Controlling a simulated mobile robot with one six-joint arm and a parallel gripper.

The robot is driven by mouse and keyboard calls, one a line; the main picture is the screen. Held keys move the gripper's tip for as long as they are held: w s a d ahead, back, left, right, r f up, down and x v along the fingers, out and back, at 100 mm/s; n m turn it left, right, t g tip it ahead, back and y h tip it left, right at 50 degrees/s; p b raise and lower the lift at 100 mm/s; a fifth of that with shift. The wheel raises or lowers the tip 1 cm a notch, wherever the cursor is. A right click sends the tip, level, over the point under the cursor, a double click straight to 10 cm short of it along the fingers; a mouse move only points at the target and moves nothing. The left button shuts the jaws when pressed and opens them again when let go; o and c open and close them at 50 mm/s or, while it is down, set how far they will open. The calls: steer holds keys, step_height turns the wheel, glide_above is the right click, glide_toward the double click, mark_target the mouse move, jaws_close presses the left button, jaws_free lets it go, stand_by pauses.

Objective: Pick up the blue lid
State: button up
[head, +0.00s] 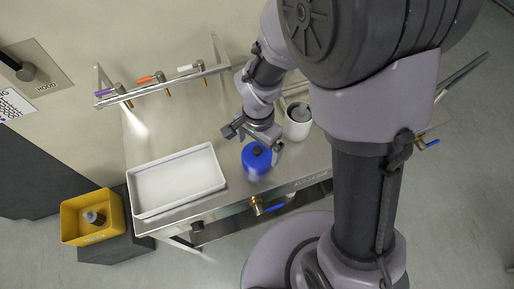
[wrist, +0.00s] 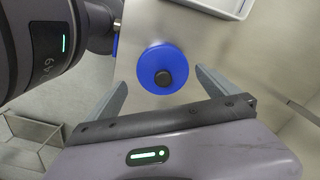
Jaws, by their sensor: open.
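The blue lid (head: 255,160) is round with a black knob on top, and lies on the steel table near its front edge. In the wrist view the lid (wrist: 153,60) sits ahead of my gripper, centred roughly between the two fingers. My gripper (head: 252,135) is open and empty, just above and behind the lid in the head view. Its two grey fingers (wrist: 163,92) are spread wide in the wrist view. The lid appears apart from both fingers. The exact height of my gripper over the lid is hard to judge.
A white tray (head: 136,205) lies left of the lid on the steel table (head: 190,135). A white cylindrical container (head: 297,133) stands close on the right. Coloured taps line a rail (head: 180,80) at the back. A yellow bin (head: 66,222) stands off the table at left.

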mark_target(258, 155)
steer(key=f+b, duration=0.1)
steer(key=f, duration=0.1)
steer(key=f+b, duration=0.1)
steer(key=f, duration=0.1)
steer(key=f+b, duration=0.1)
steer(key=f, duration=0.1)
steer(key=shift+w+f, duration=0.2)
steer(key=shift+w, duration=0.1)
steer(key=shift+r, duration=0.15)
steer(key=shift+c, duration=1.1)
steer(key=c, duration=1)
